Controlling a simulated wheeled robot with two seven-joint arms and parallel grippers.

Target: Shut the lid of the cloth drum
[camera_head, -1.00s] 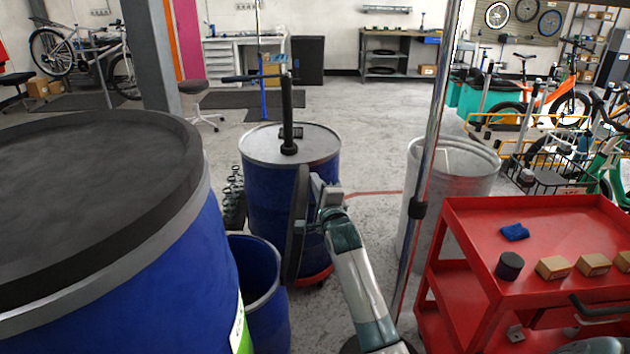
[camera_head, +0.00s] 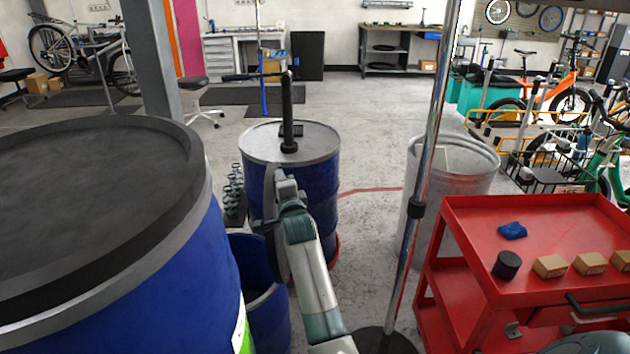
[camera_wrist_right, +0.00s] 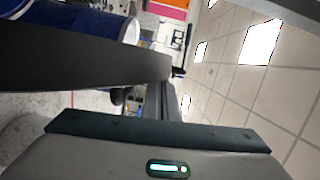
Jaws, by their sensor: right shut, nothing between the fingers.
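The cloth drum (camera_head: 270,325) appears to be the small open blue drum beside the big drum, low in the head view. Its dark round lid (camera_head: 269,225) stands up nearly edge-on at the drum's right side, partly hidden by my right arm. My right gripper (camera_head: 272,184) is shut and empty, by the lid's upper right side; whether it touches the lid is unclear. In the right wrist view a dark slab, likely the lid (camera_wrist_right: 90,73), crosses close in front of the camera. My left gripper is not in view.
A big blue drum with a black top (camera_head: 90,190) fills the left. A blue drum with a pump (camera_head: 320,150) stands behind my gripper. A steel pole (camera_head: 425,170), a metal bin (camera_head: 465,165) and a red cart (camera_head: 470,230) stand to the right.

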